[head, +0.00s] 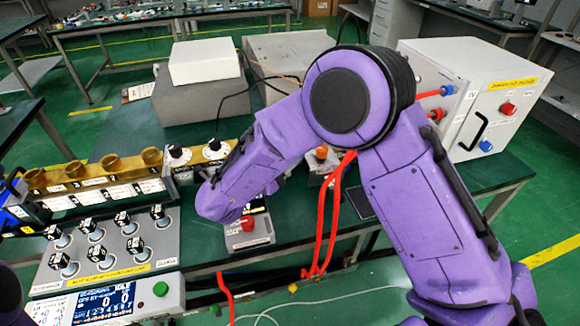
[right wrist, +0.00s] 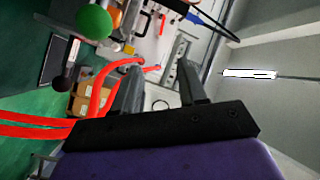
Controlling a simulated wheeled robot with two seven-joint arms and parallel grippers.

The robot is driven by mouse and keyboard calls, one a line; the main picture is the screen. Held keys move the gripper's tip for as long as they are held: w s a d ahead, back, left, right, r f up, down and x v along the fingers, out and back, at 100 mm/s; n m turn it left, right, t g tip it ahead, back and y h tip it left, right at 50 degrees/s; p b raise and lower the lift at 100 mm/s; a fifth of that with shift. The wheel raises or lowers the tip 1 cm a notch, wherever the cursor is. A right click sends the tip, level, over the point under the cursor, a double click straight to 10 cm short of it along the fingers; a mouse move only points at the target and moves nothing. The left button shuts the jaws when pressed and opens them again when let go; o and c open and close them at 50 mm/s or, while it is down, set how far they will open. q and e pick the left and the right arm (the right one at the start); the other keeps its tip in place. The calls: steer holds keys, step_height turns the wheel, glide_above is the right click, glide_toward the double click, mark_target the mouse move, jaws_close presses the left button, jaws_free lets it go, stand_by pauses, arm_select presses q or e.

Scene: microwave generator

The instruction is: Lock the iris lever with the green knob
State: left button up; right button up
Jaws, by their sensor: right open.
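A round green knob (right wrist: 95,22) shows at the upper left of the right wrist view, to the left of and beyond my fingertips. A dark ball (right wrist: 60,83) is below it at the left. My right gripper (right wrist: 160,65) is open, with nothing seen between its fingers, and apart from the green knob. In the head view my purple right arm reaches across the bench; its gripper is hidden, and I cannot make out the green knob or the iris lever there. My left gripper is not in view.
Red cables (head: 322,225) hang by the bench's front edge, and they pass left of the gripper in the wrist view (right wrist: 35,123). A white cabinet (head: 505,75) stands at right. A control box with a red button (head: 247,224) and a knob panel (head: 115,225) lie left.

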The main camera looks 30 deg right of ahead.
steer(key=s+a+r+b, duration=0.1)
steer(key=s+a+r, duration=0.3)
steer(key=s, duration=0.5)
steer(key=shift+s+a+r, duration=0.4)
steer(key=shift+r, duration=0.4)
steer(key=shift+w, duration=0.1)
